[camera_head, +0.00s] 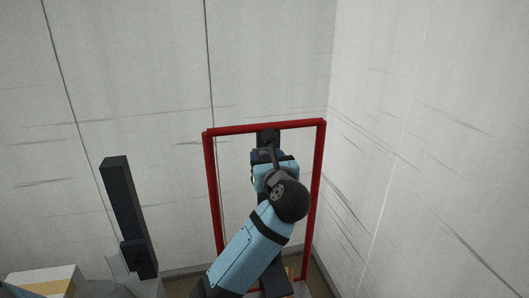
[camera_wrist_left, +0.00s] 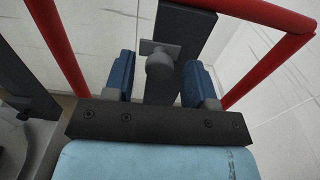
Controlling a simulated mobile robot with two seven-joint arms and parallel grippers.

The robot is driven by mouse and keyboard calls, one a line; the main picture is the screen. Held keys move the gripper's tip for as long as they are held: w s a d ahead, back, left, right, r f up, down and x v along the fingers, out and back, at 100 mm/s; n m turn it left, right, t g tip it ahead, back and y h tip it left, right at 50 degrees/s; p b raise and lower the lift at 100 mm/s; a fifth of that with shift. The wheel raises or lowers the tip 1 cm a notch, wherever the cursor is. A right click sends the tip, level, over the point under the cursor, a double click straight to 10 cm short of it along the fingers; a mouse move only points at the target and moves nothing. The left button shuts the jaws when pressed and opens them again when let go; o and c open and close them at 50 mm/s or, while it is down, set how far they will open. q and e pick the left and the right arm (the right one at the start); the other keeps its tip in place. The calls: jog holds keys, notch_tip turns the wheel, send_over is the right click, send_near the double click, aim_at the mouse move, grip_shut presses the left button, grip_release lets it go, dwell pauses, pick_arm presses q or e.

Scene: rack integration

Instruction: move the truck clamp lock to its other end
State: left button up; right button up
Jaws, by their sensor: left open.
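The truck is a tall red tubular frame (camera_head: 211,185) standing near the room's corner. A dark upright bar (camera_wrist_left: 187,35) rises inside the frame. The clamp lock looks like a grey round knob (camera_wrist_left: 158,66) with a small flat plate, in front of this bar. My left gripper (camera_head: 267,154) is near the top of the frame, with its arm reaching up from below. In the left wrist view its two blue fingers (camera_wrist_left: 160,75) are open, one on each side of the knob, with a gap on both sides. In the head view my arm and gripper hide most of the lock. My right gripper is out of view.
A second dark post (camera_head: 124,205) with a small block low on it stands to the left. A white and yellow box (camera_head: 42,280) sits at the bottom left. Pale walls close off the back and right side. The space between post and frame is clear.

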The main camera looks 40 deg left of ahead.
pick_arm(q)
jog(key=shift+x, duration=1.2)
grip_shut()
jog(key=w+d, duration=0.2)
jog(key=w, duration=0.1)
jog(key=shift+d, duration=0.2)
jog(key=shift+c, duration=0.9)
grip_release()
jog(key=shift+o, duration=0.9)
jog(key=shift+w+d, duration=0.1)
jog(key=shift+d, duration=0.05)
